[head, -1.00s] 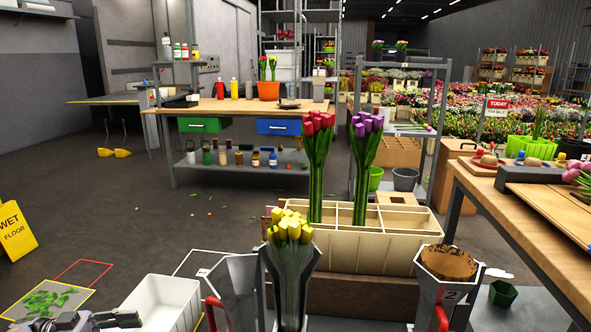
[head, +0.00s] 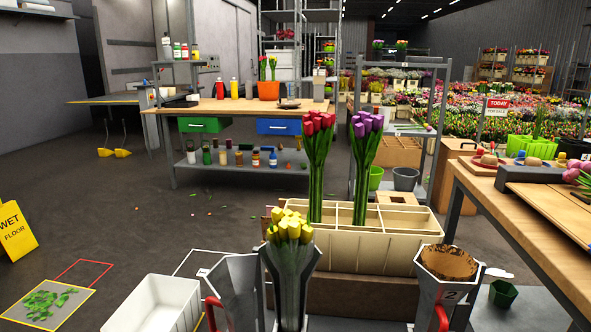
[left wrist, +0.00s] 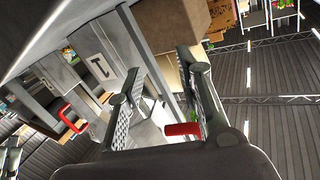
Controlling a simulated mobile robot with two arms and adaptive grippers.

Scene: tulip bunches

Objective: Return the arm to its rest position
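My left gripper (left wrist: 160,78) shows only in the left wrist view. Its two fingers stand apart with nothing held between them. Behind them are grey metal parts, a red handle (left wrist: 182,129) and a brown block (left wrist: 172,25). No arm or gripper of mine shows in the head view, and the right gripper is in neither view. Red tulips (head: 318,160) and purple tulips (head: 365,165) stand upright in the cream divided crate (head: 370,253). Yellow tulips (head: 290,229) stand in a grey metal holder (head: 290,285).
A white bin (head: 152,304) stands at the lower left, beside a mat with green clippings (head: 48,303). A wooden table (head: 525,232) edges the right side. The floor at left is mostly clear.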

